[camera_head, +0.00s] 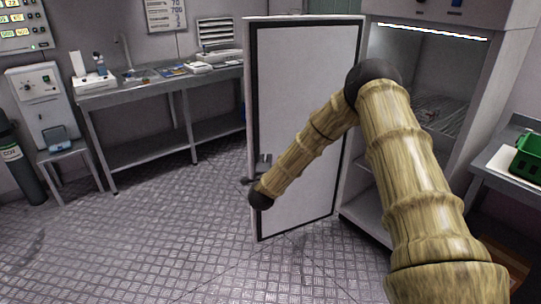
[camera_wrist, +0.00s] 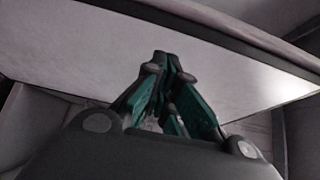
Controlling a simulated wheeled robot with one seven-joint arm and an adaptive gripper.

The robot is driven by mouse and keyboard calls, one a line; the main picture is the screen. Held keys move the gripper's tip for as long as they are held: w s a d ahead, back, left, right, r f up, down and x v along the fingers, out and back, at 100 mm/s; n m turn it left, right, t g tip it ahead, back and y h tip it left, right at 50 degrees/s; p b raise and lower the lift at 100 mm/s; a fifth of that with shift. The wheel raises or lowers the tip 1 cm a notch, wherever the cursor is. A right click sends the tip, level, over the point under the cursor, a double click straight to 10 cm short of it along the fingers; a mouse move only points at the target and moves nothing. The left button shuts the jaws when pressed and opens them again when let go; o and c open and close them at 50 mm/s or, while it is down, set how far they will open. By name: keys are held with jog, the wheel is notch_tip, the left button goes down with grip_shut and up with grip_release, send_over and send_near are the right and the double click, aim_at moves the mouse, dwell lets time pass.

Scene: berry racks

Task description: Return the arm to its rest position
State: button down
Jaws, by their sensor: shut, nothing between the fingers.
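My arm (camera_head: 415,185) reaches up from the lower right, bends at a dark elbow joint (camera_head: 373,77) and slopes down to the left, in front of an open white cabinet door (camera_head: 310,60). Its dark wrist end (camera_head: 261,198) is near the door's free left edge. In the wrist view my gripper (camera_wrist: 172,62) has its dark and green fingers together, with nothing between them. A broad pale panel (camera_wrist: 80,45) lies behind the fingers. I cannot tell whether the fingers touch it. In the head view I cannot clearly make out the fingers.
The lit cabinet (camera_head: 465,50) stands open at the right, with wire shelves inside. A green basket (camera_head: 527,158) sits on a side table at the far right. A long bench (camera_head: 160,86) runs along the back wall. The metal floor (camera_head: 150,240) at left is clear.

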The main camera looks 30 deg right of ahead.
jog(key=shift+s+a, duration=1.2)
jog(key=shift+a, duration=0.05)
jog(key=s+a+f+n+g+y+p, duration=0.4)
jog(key=s+a+f+n+y, duration=0.3)
jog(key=s+a+f+n, duration=0.6)
jog(key=s+a+f+n+g+y+p, duration=0.1)
jog(key=s+a+f+n+g, duration=0.15)
jog(key=s+f, duration=0.45)
jog(key=s+a+f+n+g+y+p, duration=0.15)
jog(key=s+a, duration=0.25)
jog(key=s, duration=0.8)
jog(key=s+n+g+p, duration=0.3)
jog(key=s+n+g, duration=0.3)
jog(key=s, duration=1.9)
jog(key=shift+s+d+r+n+g+p, duration=0.2)
jog(key=shift+n+g+p, duration=0.15)
jog(key=shift+g, duration=0.35)
jog(key=shift+w, duration=0.1)
